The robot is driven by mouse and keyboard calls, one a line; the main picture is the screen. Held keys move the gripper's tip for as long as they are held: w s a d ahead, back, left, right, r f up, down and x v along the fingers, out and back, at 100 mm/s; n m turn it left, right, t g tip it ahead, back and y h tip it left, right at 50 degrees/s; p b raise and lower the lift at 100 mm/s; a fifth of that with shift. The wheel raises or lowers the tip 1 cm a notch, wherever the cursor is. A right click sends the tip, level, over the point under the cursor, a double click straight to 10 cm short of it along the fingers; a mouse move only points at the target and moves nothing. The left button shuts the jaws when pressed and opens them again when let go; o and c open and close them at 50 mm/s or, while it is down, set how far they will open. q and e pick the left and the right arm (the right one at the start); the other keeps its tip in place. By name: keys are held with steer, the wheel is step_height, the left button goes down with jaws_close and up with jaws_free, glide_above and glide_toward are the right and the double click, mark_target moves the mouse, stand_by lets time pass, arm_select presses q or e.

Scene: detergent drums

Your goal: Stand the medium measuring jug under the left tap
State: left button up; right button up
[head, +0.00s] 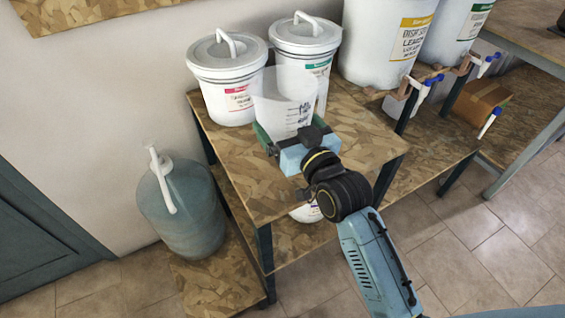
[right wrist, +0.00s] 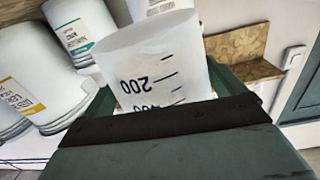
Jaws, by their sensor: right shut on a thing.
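A translucent measuring jug (head: 286,98) with dark markings is held at the end of my right arm, above or on the wooden bench top; I cannot tell if it touches. My right gripper (head: 284,143) is shut on its lower part. The jug looks roughly upright. In the right wrist view the jug (right wrist: 155,70) shows a 200 mark, upside down. The left tap (head: 414,87), white with a blue handle, is on the large yellow-labelled drum (head: 385,40), right of the jug. My left gripper is out of view.
Two lidded white buckets, red-labelled (head: 226,82) and green-labelled (head: 306,45), stand behind the jug. More taps (head: 487,62) are farther right, with a cardboard box (head: 480,100) below. A bluish carboy (head: 180,205) stands left. The front of the bench top (head: 245,180) is clear.

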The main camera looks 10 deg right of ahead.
steer(key=shift+f, duration=0.3)
step_height(320, 180, down, 3)
steer(key=shift+f+b, duration=0.1)
steer(key=shift+b, duration=0.55)
steer(key=shift+f, duration=0.4)
steer(key=shift+f+b, duration=0.4)
steer(key=shift+f, duration=0.35)
step_height(320, 180, down, 3)
steer(key=shift+r+b, duration=0.1)
steer(key=shift+b, duration=0.4)
steer(key=shift+p, duration=0.3)
steer(key=shift+f, duration=0.3)
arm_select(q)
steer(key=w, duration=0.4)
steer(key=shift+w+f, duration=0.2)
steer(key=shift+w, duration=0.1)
